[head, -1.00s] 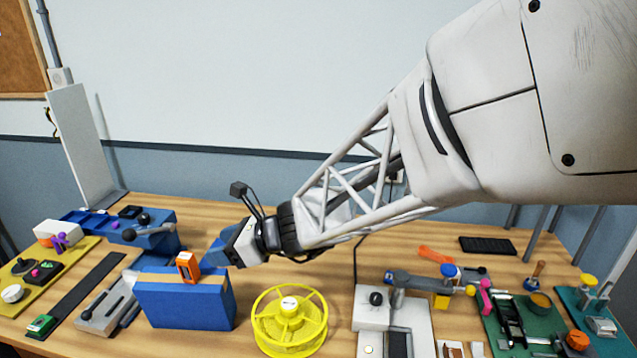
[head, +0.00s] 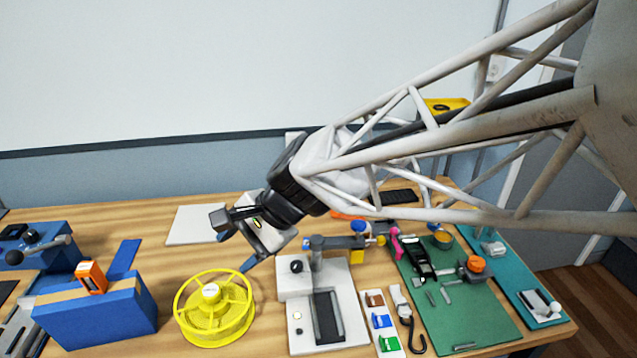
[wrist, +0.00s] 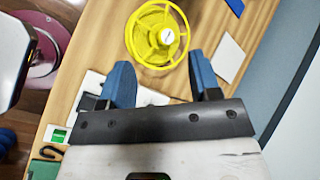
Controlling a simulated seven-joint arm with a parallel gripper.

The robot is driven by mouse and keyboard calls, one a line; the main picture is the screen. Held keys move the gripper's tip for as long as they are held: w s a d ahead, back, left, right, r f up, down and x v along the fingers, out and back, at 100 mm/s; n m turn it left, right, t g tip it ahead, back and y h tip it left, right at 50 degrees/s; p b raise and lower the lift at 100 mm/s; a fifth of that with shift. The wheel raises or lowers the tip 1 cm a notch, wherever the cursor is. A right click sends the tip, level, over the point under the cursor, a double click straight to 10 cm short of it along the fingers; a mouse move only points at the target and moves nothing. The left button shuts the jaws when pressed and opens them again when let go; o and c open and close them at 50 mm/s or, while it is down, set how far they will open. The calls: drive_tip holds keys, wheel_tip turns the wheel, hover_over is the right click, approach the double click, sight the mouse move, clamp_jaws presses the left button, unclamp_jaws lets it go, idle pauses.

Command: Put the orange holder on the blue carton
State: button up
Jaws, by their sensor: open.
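The orange holder (head: 91,277) stands on top of the blue carton (head: 98,314) at the left of the head view. It looks upright, near the carton's back edge. My gripper (head: 251,264) is well to the right of the carton, above the table behind the yellow reel. In the wrist view my gripper (wrist: 163,84) has its two blue fingers spread apart with nothing between them.
A yellow reel (head: 214,312) sits on the table between the carton and a white fixture (head: 298,316). A green board (head: 470,318) with tools lies at the right. A white sheet (head: 193,225) lies at the back.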

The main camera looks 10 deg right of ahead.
drive_tip(key=s+d+n+t+h, duration=0.1)
drive_tip(key=s+d+n+h, duration=0.3)
drive_tip(key=d, duration=0.8)
drive_tip(key=s+d+n+t+h, duration=0.1)
drive_tip(key=s+d+n+h, duration=0.3)
drive_tip(key=d, duration=0.8)
drive_tip(key=shift+s+d+r, duration=0.2)
drive_tip(key=shift+s+d, duration=0.15)
drive_tip(key=shift+s, duration=0.65)
